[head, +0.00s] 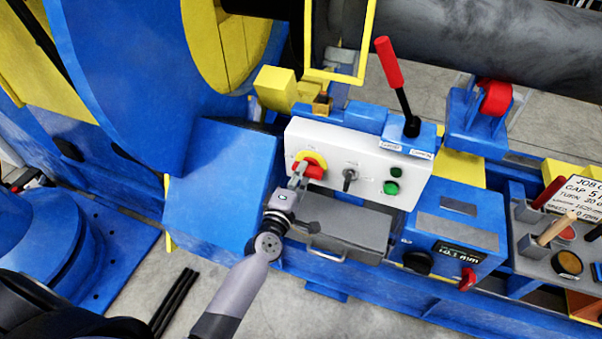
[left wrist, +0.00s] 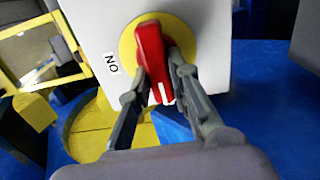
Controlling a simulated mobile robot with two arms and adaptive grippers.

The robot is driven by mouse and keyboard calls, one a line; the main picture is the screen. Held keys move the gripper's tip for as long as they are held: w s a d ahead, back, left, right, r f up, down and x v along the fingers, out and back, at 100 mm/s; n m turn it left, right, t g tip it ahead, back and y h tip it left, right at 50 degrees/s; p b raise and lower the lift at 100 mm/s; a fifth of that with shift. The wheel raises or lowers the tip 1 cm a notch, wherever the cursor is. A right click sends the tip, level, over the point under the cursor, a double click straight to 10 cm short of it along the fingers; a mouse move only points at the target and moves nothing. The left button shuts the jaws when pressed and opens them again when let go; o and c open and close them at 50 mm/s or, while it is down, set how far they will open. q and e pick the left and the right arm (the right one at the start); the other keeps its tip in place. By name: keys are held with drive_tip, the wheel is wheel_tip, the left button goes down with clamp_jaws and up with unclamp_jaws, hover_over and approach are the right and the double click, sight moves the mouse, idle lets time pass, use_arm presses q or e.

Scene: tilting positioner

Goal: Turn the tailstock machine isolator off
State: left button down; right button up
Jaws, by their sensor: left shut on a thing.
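The isolator is a red rotary handle (left wrist: 152,55) on a round yellow plate (left wrist: 127,45), with an "ON" label (left wrist: 112,63) beside it in the left wrist view. In the head view the red handle (head: 314,171) and yellow plate (head: 316,158) sit at the left end of a white control panel (head: 330,147). My left gripper (head: 299,178) is at the handle, its two fingers on either side of it, shut on it. The left wrist view shows the gripper (left wrist: 160,78) fingers along both sides of the handle, a white mark at its near end. My right gripper is not in view.
The panel also has a black selector switch (head: 349,178) and a green button (head: 391,187). A red-topped lever (head: 389,64) stands behind it. A grey box (head: 345,224) with a handle lies below, and a blue box with a display (head: 465,250) is to the right.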

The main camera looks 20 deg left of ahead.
use_arm(q)
drive_tip(key=c, duration=1.5)
unclamp_jaws()
drive_tip(key=s, duration=1.2)
drive_tip(key=shift+a, duration=0.25)
